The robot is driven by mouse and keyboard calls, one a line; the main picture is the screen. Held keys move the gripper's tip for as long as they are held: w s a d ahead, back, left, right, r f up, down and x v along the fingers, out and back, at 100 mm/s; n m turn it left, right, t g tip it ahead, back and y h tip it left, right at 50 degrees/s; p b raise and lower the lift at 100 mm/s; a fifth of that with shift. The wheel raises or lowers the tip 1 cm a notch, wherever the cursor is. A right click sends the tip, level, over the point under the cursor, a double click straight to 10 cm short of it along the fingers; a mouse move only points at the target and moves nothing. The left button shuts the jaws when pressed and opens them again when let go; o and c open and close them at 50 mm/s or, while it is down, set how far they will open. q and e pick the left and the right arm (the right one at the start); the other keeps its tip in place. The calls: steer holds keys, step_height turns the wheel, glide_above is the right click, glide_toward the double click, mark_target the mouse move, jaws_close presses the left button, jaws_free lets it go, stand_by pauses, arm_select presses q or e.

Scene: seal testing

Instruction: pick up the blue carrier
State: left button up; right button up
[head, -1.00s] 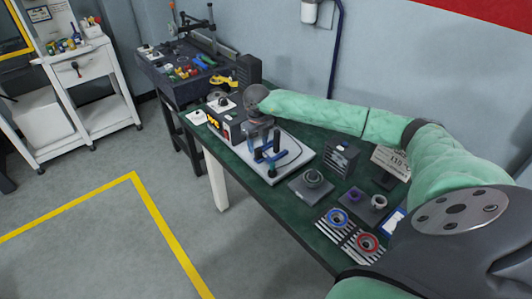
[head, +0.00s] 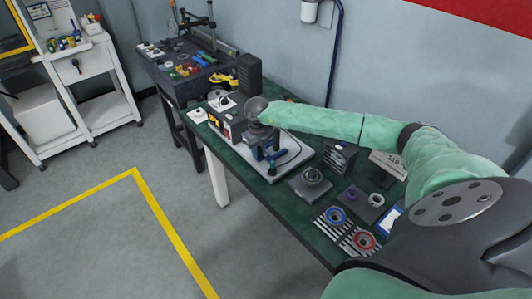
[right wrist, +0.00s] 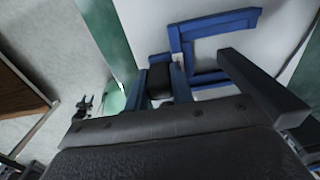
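A blue frame-like piece (head: 279,157) stands on a pale plate at the middle of the green table; I take it as the blue carrier. In the right wrist view the blue frame (right wrist: 183,40) fills the top, with a black block (right wrist: 160,82) between two bluish uprights below it. My right gripper (head: 264,139) points down over the blue piece and hides part of it in the head view. Whether its fingers touch or grip anything is unclear. My left gripper is not in view.
A grey block with a round fitting (head: 312,176) and a black box (head: 340,157) stand right of the plate. A dark box-shaped device (head: 226,123) stands close on the left.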

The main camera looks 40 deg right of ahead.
jaws_close()
steer(key=shift+r, duration=0.15)
steer(key=shift+r+b, duration=0.3)
steer(key=shift+r, duration=0.05)
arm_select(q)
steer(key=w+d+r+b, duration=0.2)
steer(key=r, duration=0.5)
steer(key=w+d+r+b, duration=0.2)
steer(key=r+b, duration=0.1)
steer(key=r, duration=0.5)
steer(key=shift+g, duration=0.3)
arm_select(e)
step_height(320, 180, up, 17)
arm_select(q)
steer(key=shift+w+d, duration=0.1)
steer(key=shift+b, duration=0.35)
arm_select(e)
steer(key=shift+f, duration=0.15)
